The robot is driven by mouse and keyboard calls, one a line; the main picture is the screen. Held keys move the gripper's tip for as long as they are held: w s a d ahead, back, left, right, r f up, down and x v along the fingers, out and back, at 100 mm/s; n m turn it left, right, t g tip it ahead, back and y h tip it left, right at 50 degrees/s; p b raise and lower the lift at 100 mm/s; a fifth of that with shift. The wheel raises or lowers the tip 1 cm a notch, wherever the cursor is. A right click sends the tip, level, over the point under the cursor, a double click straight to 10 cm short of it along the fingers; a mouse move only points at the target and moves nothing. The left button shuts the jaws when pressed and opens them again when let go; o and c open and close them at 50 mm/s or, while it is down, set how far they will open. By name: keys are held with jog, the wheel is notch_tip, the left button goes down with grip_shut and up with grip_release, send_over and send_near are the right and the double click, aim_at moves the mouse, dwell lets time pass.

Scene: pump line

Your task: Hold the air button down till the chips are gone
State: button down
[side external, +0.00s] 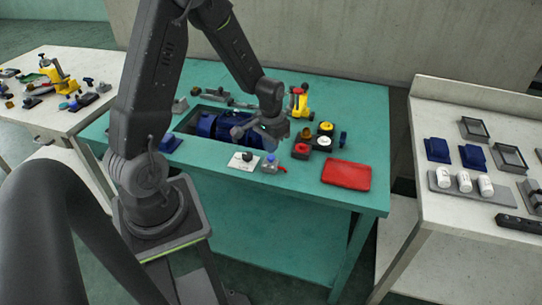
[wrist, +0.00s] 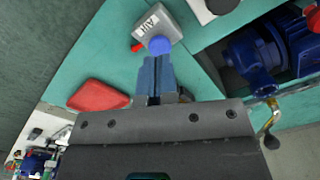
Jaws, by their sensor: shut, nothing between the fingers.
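The air unit (wrist: 155,24) is a grey box marked AIR with a blue button (wrist: 160,45) and a red nozzle (wrist: 137,47). In the side view the air unit (side external: 269,167) stands near the front of the teal table. My gripper (wrist: 157,60) is shut and empty, its fingertips right at the blue button in the wrist view. I cannot tell whether they touch or press it. In the side view my gripper (side external: 271,143) is above the unit, its fingertips hard to make out. I cannot make out any chips.
A blue pump motor (side external: 215,126) lies in a recess behind and left. A white plate with a black knob (side external: 247,157) is left of the unit.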

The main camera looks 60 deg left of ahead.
aim_at(271, 157)
jog(key=shift+f, duration=0.15)
jog(key=shift+f, duration=0.35)
jog(key=shift+f, duration=0.25)
jog(key=shift+f, duration=0.35)
jog(key=shift+f, duration=0.45)
jog(key=shift+r, duration=0.1)
dwell(1.0)
jog(key=shift+r, duration=3.05)
